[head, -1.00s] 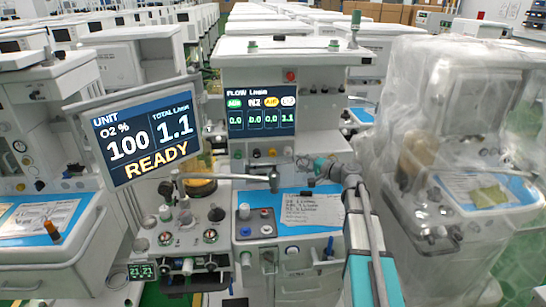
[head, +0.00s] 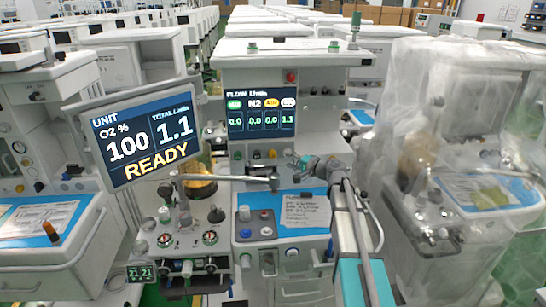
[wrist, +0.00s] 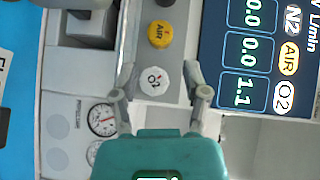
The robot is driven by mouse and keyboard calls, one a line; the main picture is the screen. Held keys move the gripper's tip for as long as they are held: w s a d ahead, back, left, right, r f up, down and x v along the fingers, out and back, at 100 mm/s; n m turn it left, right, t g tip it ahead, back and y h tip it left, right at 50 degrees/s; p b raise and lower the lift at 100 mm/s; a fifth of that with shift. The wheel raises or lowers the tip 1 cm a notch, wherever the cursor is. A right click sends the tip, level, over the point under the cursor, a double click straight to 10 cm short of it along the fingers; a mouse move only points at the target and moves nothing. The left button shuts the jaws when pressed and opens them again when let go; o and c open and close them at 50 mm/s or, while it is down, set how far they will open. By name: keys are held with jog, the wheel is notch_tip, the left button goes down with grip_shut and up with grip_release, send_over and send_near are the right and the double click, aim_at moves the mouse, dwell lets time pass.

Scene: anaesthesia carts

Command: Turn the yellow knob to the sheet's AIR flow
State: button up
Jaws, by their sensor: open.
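The yellow AIR knob (wrist: 160,34) is on the panel in the wrist view, above the white O2 knob (wrist: 153,80). In the head view the yellow knob (head: 272,154) is small, in the row under the flow screen (head: 262,118). The screen reads 0.0 in its first columns and 1.1 in the last. My gripper (wrist: 160,70) is open, its fingers on either side of the white O2 knob, apart from the yellow one. In the head view my gripper (head: 296,159) is right of the yellow knob. The sheet (head: 305,209) lies on the blue worktop, its text too small to read.
The READY monitor (head: 147,135) stands at the left. A horizontal metal arm (head: 225,178) crosses in front below the knobs. In the wrist view, round gauges (wrist: 102,120) are at the lower left. A plastic-covered cart (head: 440,130) stands at the right.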

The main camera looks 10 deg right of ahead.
aim_at(275, 155)
jog(key=x, duration=0.8)
jog(key=shift+w+a+b, duration=0.1)
jog(key=shift+b, duration=0.3)
grip_shut()
